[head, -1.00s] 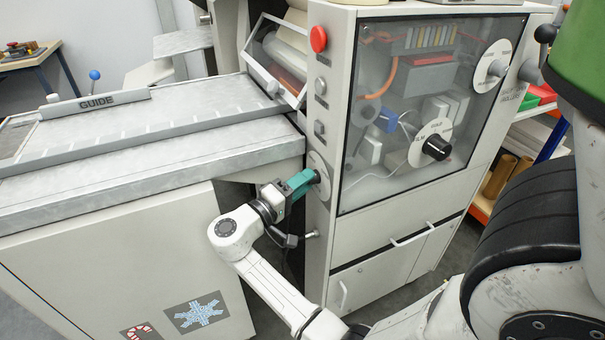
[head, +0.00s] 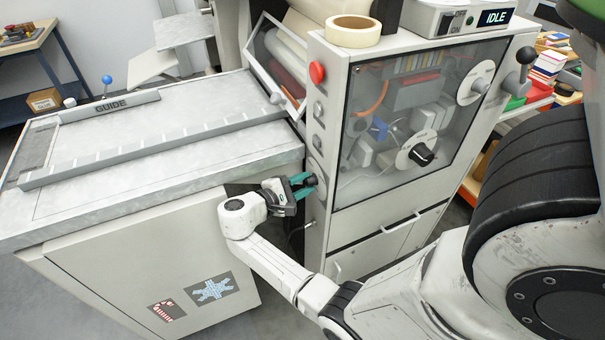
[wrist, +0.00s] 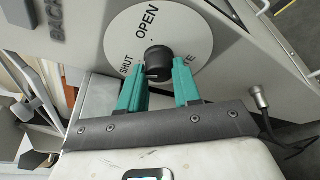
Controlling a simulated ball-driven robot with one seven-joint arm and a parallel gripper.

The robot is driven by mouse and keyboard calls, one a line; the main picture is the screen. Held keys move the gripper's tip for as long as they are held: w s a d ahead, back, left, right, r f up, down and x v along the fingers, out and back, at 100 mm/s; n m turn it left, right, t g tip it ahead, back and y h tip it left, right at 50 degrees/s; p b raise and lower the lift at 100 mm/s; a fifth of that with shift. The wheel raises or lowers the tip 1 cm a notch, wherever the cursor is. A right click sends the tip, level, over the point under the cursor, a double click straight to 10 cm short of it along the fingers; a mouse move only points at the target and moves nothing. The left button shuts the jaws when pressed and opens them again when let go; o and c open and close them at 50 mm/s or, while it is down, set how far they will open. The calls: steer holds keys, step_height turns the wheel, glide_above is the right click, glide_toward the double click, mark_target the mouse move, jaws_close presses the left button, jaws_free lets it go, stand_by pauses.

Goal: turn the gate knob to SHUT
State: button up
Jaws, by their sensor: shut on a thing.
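The gate knob (wrist: 156,58) is a black round knob at the middle of a white dial (wrist: 187,32) in the wrist view. The dial reads OPEN at the top and SHUT at the left; a word at the right is partly hidden. My gripper (wrist: 160,70) has its teal fingers on either side of the knob and is shut on it. The left finger is close to the word SHUT. I cannot tell where the knob's mark points. In the head view my gripper (head: 311,184) is at the dial (head: 316,168) on the cabinet's narrow side, below the red button.
The grey feed table (head: 150,205) with its GUIDE bar (head: 112,105) stands close left of my gripper. A red button (head: 317,72) is above the dial. The cabinet's clear door shows another black knob (head: 421,155). A tape roll (head: 353,31) lies on top.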

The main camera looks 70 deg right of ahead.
steer(key=shift+w+r+n+y+p, duration=0.15)
steer(key=shift+n+y+p, duration=0.45)
steer(key=shift+n+p, duration=0.95)
steer(key=o, duration=1)
steer(key=shift+o, duration=0.2)
steer(key=b+v, duration=0.2)
steer(key=v, duration=0.8)
steer(key=shift+w+a, duration=0.25)
